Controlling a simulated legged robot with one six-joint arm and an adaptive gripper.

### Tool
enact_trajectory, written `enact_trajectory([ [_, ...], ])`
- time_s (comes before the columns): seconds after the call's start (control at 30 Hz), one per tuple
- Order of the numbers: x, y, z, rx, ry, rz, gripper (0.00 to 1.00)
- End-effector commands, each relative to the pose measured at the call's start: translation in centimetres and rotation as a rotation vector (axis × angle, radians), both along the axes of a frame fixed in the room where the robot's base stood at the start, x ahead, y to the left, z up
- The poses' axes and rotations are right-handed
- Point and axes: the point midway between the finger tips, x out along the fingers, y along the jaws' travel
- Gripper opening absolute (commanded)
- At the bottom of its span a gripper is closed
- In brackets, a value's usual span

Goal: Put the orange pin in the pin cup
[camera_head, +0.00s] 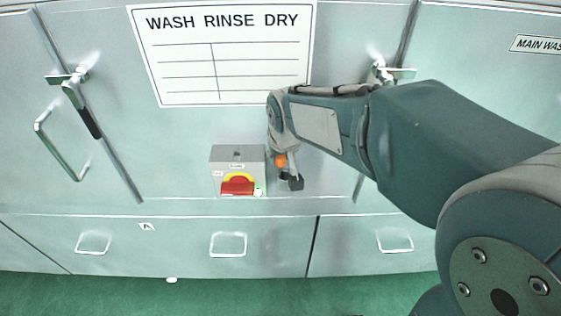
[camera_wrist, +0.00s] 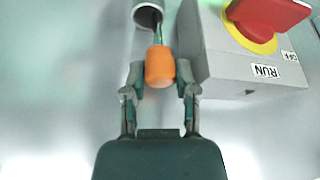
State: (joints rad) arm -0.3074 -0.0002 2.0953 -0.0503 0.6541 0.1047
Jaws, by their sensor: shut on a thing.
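The orange pin (camera_wrist: 160,72) is between the fingers of my gripper (camera_wrist: 160,64) in the wrist view, which are shut on its orange head. Its thin metal shaft points away from the gripper to the mouth of a grey round cup (camera_wrist: 140,18), the pin cup. The shaft overlaps the cup's mouth; I cannot tell how deep its end is inside. In the camera_head view the orange head (camera_head: 281,161) shows small beside the end of my arm, and the cup is not clear there.
A grey switch box (camera_head: 238,155) with a red handle (camera_head: 237,188) on a yellow ring stands close beside the cup. Behind is a pale cabinet front with a "WASH RINSE DRY" sign (camera_head: 225,75). Door handles (camera_head: 62,145) stick out at the sides.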

Motion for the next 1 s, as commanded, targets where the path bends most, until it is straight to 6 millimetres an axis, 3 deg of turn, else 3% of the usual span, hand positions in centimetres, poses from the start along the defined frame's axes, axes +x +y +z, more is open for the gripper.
enact_trajectory([
  [0.13, -0.2, -0.4, -2.1, 0.007, 0.003, -0.002, 0.0],
  [0.37, -0.2, -0.3, -2.5, 0.006, 0.002, -0.003, 0.0],
  [0.4, -0.2, -0.2, -2.5, 0.005, 0.001, -0.003, 0.4],
  [0.47, -0.2, -0.1, -2.5, 0.004, 0.002, -0.003, 0.67],
  [0.5, -0.2, -0.1, -2.5, 0.004, 0.002, -0.003, 0.7],
  [0.87, -0.2, -0.3, -2.4, 0.006, 0.0, -0.003, 0.7],
  [1.0, -0.6, -0.4, -1.1, 0.007, -0.002, -0.002, 0.7],
])
